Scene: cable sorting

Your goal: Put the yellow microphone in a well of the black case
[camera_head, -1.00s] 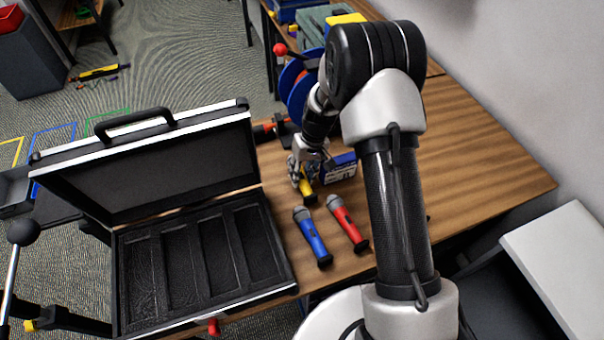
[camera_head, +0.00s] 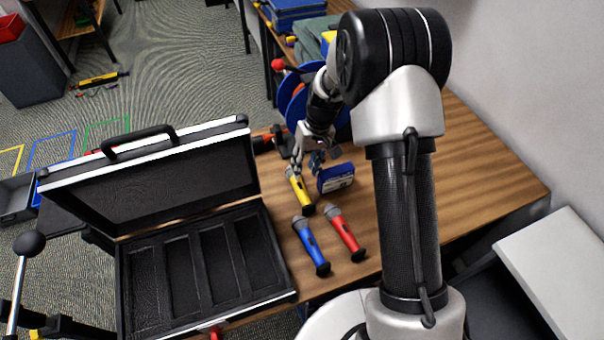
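The yellow microphone (camera_head: 301,191) lies on the wooden table, just right of the black case, its head toward the back. My gripper (camera_head: 307,163) is over the head end of the yellow microphone. Its fingers look spread apart, one near the microphone's head and one toward the blue box; whether the nearer finger touches the microphone cannot be told. The black case (camera_head: 277,293) stands open at the left with its lid raised. Its long parallel wells (camera_head: 225,262) are empty.
A blue microphone (camera_head: 311,246) and a red microphone (camera_head: 345,234) lie in front of the yellow one. A small blue box (camera_head: 335,178) stands close to the gripper's right. A blue cable reel (camera_head: 292,90) is behind. The table's right side (camera_head: 480,185) is clear.

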